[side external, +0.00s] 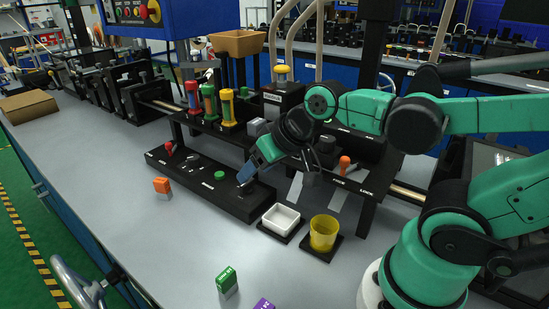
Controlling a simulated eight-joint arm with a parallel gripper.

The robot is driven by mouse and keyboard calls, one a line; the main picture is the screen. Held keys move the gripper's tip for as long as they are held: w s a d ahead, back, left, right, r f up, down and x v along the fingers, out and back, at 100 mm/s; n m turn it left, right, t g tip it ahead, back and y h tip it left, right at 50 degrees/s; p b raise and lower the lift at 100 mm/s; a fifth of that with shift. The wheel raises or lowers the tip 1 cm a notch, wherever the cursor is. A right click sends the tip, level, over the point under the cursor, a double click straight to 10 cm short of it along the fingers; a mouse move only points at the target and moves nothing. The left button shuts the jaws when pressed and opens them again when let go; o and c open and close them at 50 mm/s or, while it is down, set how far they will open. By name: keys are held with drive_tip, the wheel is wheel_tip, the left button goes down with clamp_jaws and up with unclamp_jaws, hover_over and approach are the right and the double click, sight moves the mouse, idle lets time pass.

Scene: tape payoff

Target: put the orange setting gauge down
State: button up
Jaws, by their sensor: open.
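The orange setting gauge (162,185) is a small block with an orange top and a pale lower part. It stands on the grey bench top, left of the black control panel and close to its front edge. My gripper (246,173) is to the right of the gauge, over the right part of the panel, and clearly apart from it. The gripper is open, and I see nothing between its fingers. The fingertips are small and dark against the panel, so their exact height above it cannot be told.
The black panel (197,183) carries a red knob and a green button. A white tray (281,218) and a yellow cup (323,232) stand right of it. A green block (226,280) and a purple block (264,304) are near the front. The bench left of the gauge is clear.

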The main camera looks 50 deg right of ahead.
drive_tip(key=shift+o, duration=0.8)
drive_tip(key=shift+s+d+n+h, duration=0.2)
drive_tip(key=shift+s+n+h, duration=0.1)
drive_tip(key=shift+s+n, duration=0.5)
drive_tip(key=shift+w, duration=0.2)
drive_tip(key=n+t+y, duration=0.2)
drive_tip(key=y, duration=0.3)
approach(166, 180)
drive_tip(key=a+r, duration=0.2)
drive_tip(key=shift+t+y, duration=0.4)
drive_tip(key=shift+t, duration=0.5)
drive_tip(key=w+f, duration=0.1)
drive_tip(key=f, duration=0.1)
drive_tip(key=w+f, duration=0.2)
drive_tip(key=f, duration=0.1)
drive_tip(key=shift+w+f, duration=0.3)
drive_tip(key=shift+w+a+f, duration=0.2)
drive_tip(key=shift+w+f, duration=0.2)
drive_tip(key=shift+f, duration=0.05)
drive_tip(key=shift+x, duration=2.45)
